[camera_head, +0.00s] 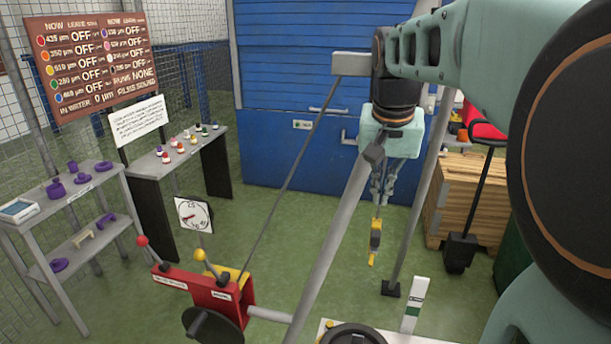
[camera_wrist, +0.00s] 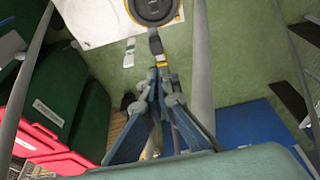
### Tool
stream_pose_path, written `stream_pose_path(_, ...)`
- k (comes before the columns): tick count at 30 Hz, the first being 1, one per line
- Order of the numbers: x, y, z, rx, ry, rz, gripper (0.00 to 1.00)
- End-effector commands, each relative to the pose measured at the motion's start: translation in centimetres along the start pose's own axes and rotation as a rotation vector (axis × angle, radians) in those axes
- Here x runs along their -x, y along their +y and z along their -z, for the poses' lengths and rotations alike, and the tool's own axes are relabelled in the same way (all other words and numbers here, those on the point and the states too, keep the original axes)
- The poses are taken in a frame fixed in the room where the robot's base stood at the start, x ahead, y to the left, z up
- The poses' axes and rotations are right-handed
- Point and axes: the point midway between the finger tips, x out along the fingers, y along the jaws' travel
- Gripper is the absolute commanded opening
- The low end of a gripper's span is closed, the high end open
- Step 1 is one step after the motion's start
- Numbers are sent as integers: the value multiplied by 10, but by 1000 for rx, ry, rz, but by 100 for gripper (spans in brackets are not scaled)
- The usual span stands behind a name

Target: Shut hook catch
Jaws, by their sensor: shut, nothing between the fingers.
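A small hook block with a dark grey body and a yellow hook (camera_head: 371,258) hangs on a thin line in the middle of the head view. Its catch is too small to make out. My gripper (camera_head: 379,200) points down just above the block, with its fingers together and empty. In the wrist view the fingertips (camera_wrist: 162,78) meet close beside the dark and yellow hook block (camera_wrist: 156,43), which lies just beyond them. I cannot tell whether they touch it.
Below stands a pale plate (camera_wrist: 88,20) with a round black disc (camera_head: 352,335). A grey slanted post (camera_head: 330,240) runs close to the left of the hook. A red lever box (camera_head: 190,288) stands lower left. A wooden crate stack (camera_head: 465,195) and black bin stand right.

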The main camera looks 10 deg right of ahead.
Motion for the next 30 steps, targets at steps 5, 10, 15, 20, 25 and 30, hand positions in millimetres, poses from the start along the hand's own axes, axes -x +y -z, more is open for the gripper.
stream_pose_path(5, -40, 0, 0, -1, -4, -1, 0)
stream_pose_path(10, -67, 0, -6, 0, -2, -1, 0)
stream_pose_path(15, -82, 0, -10, 0, 0, 0, 0)
stream_pose_path(20, -86, 0, -11, 0, 1, 0, 0)
stream_pose_path(25, -86, 0, -11, 0, 1, 0, 0)
stream_pose_path(30, -86, 0, -11, 0, 3, 0, 0)
